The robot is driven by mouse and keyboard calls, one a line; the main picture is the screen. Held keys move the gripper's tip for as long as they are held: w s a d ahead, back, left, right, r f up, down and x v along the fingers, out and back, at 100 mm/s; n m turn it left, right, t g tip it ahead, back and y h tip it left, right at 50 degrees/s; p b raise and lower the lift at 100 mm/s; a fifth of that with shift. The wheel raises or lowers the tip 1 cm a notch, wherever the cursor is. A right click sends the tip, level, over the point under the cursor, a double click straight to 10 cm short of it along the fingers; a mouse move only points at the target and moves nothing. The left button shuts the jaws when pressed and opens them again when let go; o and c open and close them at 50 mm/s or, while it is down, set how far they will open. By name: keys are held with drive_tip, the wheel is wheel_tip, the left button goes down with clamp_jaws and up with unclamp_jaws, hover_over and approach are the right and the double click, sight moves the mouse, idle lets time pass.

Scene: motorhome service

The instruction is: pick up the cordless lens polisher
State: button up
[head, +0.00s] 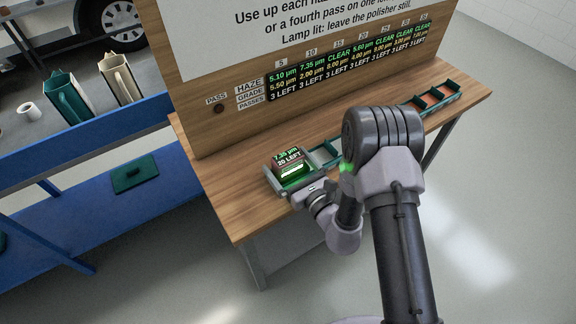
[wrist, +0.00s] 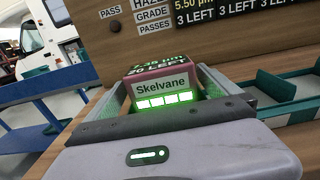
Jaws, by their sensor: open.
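The cordless lens polisher looks like a small boxy unit, dull pink with a lit display and green-white light bars (head: 290,160). It sits at the left end of the bench. In the wrist view its "Skelvane" label (wrist: 163,86) faces me, upright and close ahead. My gripper (head: 288,172) is low at the bench, right at the polisher. In the wrist view its open jaws (wrist: 160,88) appear to stand on either side of the box. I cannot tell whether they touch it. The box's lower part is hidden behind the gripper body.
A teal-edged rail with compartments (head: 326,153) runs right along the wooden bench (head: 222,208), partly hidden by my arm. A sign and readout board (head: 345,68) stand behind, with a dark PASS lamp (head: 218,108). A blue shelf unit (head: 90,140) is at left. The floor at right is clear.

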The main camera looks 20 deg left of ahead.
drive_tip(key=x, duration=0.3)
drive_tip(key=shift+w+a, duration=0.1)
drive_tip(key=shift+w, duration=0.15)
drive_tip(key=c, duration=2.1)
